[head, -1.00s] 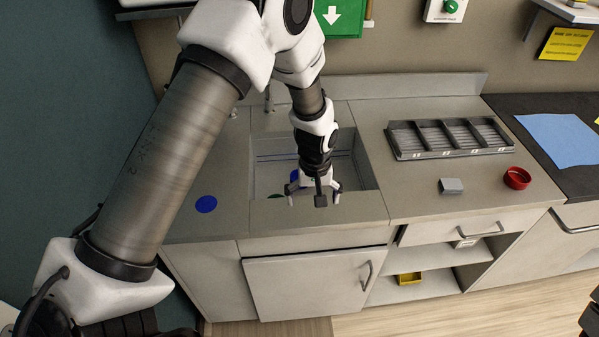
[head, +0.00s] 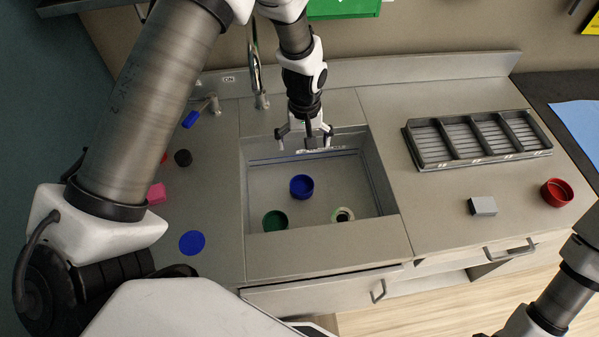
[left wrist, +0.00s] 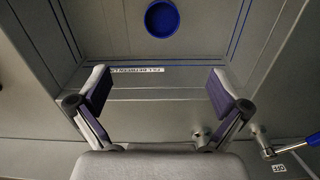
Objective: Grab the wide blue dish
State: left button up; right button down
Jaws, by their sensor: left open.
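A round blue dish (head: 301,187) with a raised rim sits on the floor of the sunken sink basin (head: 330,245). My right gripper is out of view; only part of my right arm shows at the lower right.
A green round piece (head: 275,221) and a small dark-and-pale ring (head: 343,215) are in the basin's front part. A flat blue disc (head: 192,243) lies on the left counter. A tap (head: 257,75) stands behind the basin. A slotted tray (head: 478,138), grey block (head: 483,206) and red bowl (head: 557,192) are right.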

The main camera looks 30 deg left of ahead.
pick_arm(q)
notch_tip(320, 180, down, 3)
jog(key=b, duration=1)
send_over(302, 189)
notch_tip(302, 189, down, 8)
notch_tip(302, 189, down, 6)
jog(key=shift+f+p, duration=0.15)
jog(key=shift+p, duration=0.75)
jog(key=shift+f, duration=0.35)
jog(key=c, duration=0.9)
